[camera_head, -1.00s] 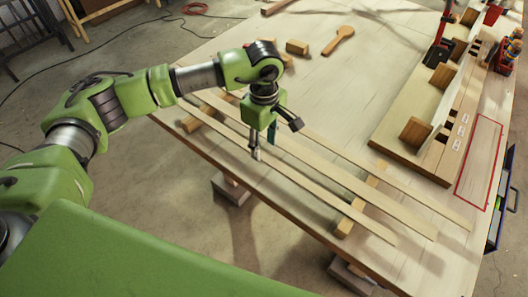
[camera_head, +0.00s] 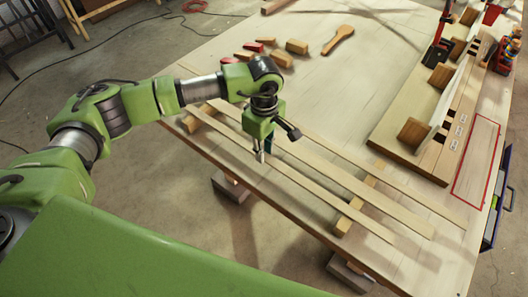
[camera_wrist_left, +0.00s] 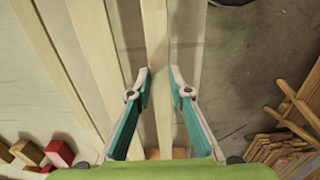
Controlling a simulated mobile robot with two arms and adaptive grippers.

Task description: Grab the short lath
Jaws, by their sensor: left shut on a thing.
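Three long pale laths lie side by side across the wooden supports on the table. The front lath (camera_head: 322,195) is nearest the table edge; the middle lath (camera_head: 372,197) and the back lath (camera_head: 410,193) lie beyond it. The front lath appears a little shorter, but its far end is partly hidden by my arm. My left gripper (camera_head: 265,153) points down and is shut on this front lath. In the left wrist view the front lath (camera_wrist_left: 156,50) runs between the two teal-padded fingers (camera_wrist_left: 160,88). My right gripper is in neither view.
A wooden support (camera_head: 357,204) crosses under the laths near their right ends. A fixture board (camera_head: 405,143) and a red-outlined area (camera_head: 476,160) are at the right. Table between is clear.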

